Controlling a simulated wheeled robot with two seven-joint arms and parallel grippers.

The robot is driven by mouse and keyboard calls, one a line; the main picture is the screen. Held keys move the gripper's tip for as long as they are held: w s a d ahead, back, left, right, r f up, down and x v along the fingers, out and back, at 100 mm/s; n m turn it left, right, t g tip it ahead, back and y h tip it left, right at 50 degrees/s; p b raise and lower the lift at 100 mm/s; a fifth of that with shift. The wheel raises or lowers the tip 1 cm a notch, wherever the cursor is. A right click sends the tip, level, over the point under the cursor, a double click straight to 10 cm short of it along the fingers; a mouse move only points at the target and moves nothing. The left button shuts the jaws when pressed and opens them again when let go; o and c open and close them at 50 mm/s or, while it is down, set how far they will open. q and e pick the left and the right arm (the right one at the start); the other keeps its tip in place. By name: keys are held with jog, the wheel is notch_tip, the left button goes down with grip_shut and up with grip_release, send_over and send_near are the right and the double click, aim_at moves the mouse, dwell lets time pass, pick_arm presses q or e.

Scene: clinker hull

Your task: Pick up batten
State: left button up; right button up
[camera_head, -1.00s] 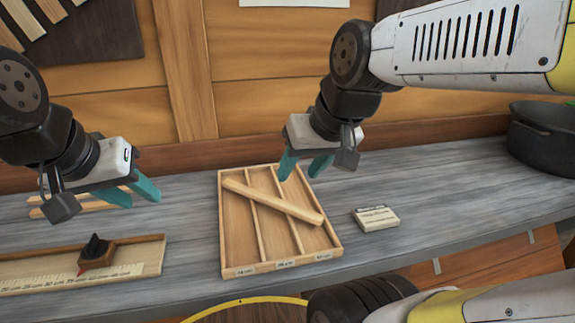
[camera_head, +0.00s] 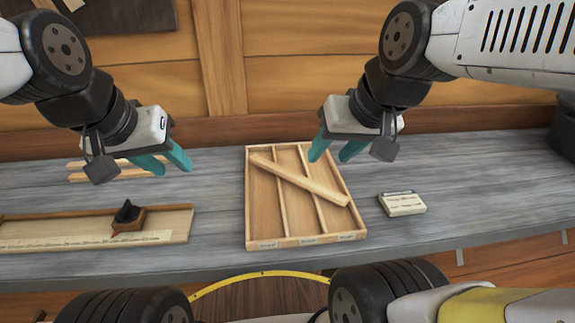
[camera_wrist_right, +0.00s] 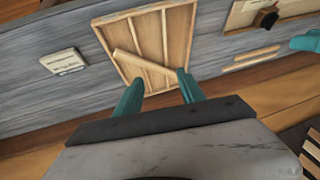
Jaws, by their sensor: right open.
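A pale wooden batten (camera_head: 300,180) lies diagonally across the dividers of a shallow wooden tray (camera_head: 248,212) on the grey bench. It also shows in the right wrist view (camera_wrist_right: 145,66), across the tray there. My right gripper (camera_head: 336,152) is open and empty above the tray's back right side. In the right wrist view its teal fingers (camera_wrist_right: 160,93) are apart, with the batten beyond them. My left gripper (camera_head: 166,163) has its teal fingers apart and holds nothing; it hangs left of the tray, in front of some thin strips.
Several thin wood strips (camera_head: 88,172) lie at the back left of the bench. A ruler board (camera_head: 70,240) with a dark stop block (camera_head: 128,216) lies at the front left. A small labelled block (camera_head: 402,203) sits right of the tray, with bare bench around it.

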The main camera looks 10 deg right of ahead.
jog(key=shift+o, duration=0.4)
jog(key=n+g+h, duration=0.2)
jog(key=n+g, duration=0.4)
jog(key=n, duration=0.2)
send_over(294, 175)
jog(key=f, duration=1.2)
jog(key=shift+s+f, duration=0.2)
jog(key=shift+f, duration=0.2)
jog(key=shift+w+f, duration=0.2)
jog(key=shift+f, duration=0.45)
notch_tip(294, 175, down, 7)
grip_shut()
